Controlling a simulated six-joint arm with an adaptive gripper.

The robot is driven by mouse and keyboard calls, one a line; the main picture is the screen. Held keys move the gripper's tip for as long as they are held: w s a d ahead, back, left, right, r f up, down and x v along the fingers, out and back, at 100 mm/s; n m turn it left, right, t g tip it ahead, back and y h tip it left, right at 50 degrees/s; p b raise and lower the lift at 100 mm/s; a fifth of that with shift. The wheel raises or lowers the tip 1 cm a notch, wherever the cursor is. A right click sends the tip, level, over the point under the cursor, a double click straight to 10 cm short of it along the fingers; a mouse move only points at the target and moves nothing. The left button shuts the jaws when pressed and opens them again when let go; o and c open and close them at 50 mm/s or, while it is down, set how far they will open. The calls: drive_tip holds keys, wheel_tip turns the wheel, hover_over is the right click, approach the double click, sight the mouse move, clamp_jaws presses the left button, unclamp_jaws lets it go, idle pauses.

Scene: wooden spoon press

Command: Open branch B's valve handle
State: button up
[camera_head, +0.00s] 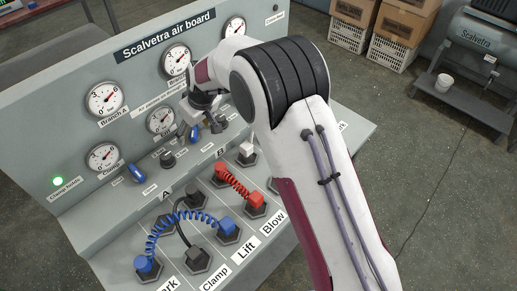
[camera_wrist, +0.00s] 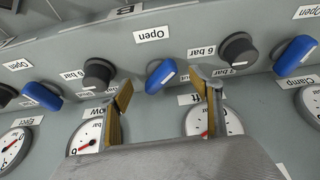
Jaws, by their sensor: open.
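My gripper (camera_head: 199,124) is at the sloped panel of the board, partly hidden by my arm in the head view. In the wrist view my gripper (camera_wrist: 163,93) is open, with its two fingers apart. A blue valve handle (camera_wrist: 158,76) shows just beyond and between the fingertips; contact cannot be told. An "Open" label is beside it, and a "B" label (camera_wrist: 125,10) is farther up. The handle also shows beside my gripper in the head view (camera_head: 195,134). The wrist view does not clearly show which branch this handle belongs to.
Dark regulator knobs (camera_wrist: 99,72) (camera_wrist: 238,49) flank the handle. Other blue handles (camera_wrist: 42,96) (camera_wrist: 295,53) are farther out. Gauges (camera_wrist: 90,136) lie near the fingers. Red (camera_head: 238,186) and blue (camera_head: 180,222) coiled hoses are on the lower panel.

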drive_tip(key=shift+r+m, duration=0.15)
drive_tip(key=shift+m, duration=0.15)
drive_tip(key=v, duration=0.8)
drive_tip(key=shift+m+g+h, duration=0.4)
drive_tip(key=shift+m+g, duration=0.1)
drive_tip(key=s+f, duration=0.1)
drive_tip(key=s+d+f, duration=0.1)
drive_tip(key=s, duration=0.1)
drive_tip(key=shift+d+f, duration=0.35)
drive_tip(key=shift+f, duration=0.05)
drive_tip(key=s+d+r+m, duration=0.1)
drive_tip(key=s+d+r, duration=0.3)
drive_tip(key=s+d, duration=0.3)
drive_tip(key=s+d+r+m+h, duration=0.1)
drive_tip(key=s+d+r+m, duration=0.1)
drive_tip(key=s+d+r, duration=0.2)
drive_tip(key=shift+s+d+g, duration=0.4)
drive_tip(key=shift+s+d, duration=1.1)
drive_tip(key=shift+d, duration=0.55)
drive_tip(key=shift+r, duration=0.1)
